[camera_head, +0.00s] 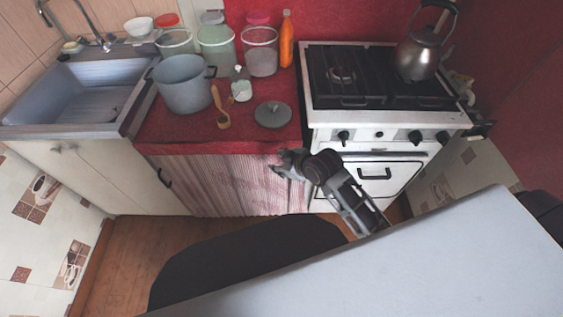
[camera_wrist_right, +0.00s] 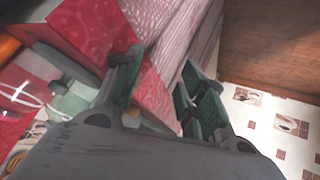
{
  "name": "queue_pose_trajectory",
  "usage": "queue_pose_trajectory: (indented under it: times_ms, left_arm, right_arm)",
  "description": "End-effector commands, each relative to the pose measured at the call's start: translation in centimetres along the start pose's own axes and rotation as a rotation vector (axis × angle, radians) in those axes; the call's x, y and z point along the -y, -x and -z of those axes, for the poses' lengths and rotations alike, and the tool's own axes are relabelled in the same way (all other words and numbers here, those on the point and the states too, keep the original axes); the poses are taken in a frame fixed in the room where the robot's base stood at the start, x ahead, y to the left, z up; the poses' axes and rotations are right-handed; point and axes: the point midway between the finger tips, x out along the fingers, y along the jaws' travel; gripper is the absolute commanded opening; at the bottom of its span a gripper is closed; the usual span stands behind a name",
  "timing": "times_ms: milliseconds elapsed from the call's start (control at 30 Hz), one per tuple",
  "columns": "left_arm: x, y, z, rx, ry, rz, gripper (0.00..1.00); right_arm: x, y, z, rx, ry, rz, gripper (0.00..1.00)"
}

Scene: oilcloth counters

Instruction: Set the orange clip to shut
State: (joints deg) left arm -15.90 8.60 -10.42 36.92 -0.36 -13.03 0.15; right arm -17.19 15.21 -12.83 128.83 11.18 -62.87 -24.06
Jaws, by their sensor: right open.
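I cannot make out an orange clip in either view. An orange bottle (camera_head: 287,38) stands at the back of the red counter, left of the stove; I cannot tell if a clip is on it. An orange patch (camera_wrist_right: 8,46) shows at the left edge of the right wrist view, and I cannot tell what it is. My right gripper (camera_head: 283,165) is by the counter's front edge, in front of the striped curtain. In the right wrist view its two green-padded fingers (camera_wrist_right: 158,88) are apart with nothing held between them. My left gripper is not in view.
The red counter (camera_head: 165,125) holds a grey pot (camera_head: 183,88), a wooden spoon (camera_head: 222,110), a grey lid (camera_head: 272,114), a small bottle (camera_head: 241,88) and several jars behind. A stove (camera_head: 375,115) with a kettle (camera_head: 418,57) stands right, a sink (camera_head: 80,95) left.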

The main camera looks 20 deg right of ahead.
Motion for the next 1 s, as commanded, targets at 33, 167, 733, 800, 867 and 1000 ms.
queue_pose_trajectory:
  times_ms: [33, 167, 733, 800, 867, 1000]
  left_arm:
    - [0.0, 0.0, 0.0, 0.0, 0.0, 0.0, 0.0]
    - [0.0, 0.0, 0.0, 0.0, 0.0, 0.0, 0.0]
    - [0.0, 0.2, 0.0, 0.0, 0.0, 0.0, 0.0]
    - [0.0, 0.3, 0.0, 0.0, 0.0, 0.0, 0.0]
    - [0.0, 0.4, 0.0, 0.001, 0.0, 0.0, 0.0]
    - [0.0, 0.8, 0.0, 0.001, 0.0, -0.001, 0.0]
  right_arm:
    - [0.0, 0.0, 0.0, 0.001, -0.001, 0.0, 0.41]
    - [0.0, 0.0, 0.0, 0.001, -0.001, 0.0, 0.41]
    - [0.0, -0.9, -0.9, 0.015, -0.014, 0.0, 0.41]
    - [0.0, -1.7, -1.7, 0.028, -0.026, 0.0, 0.41]
    - [0.0, -2.6, -2.6, 0.041, -0.038, 0.0, 0.41]
    - [0.2, -5.0, -5.5, 0.083, -0.076, -0.001, 0.41]
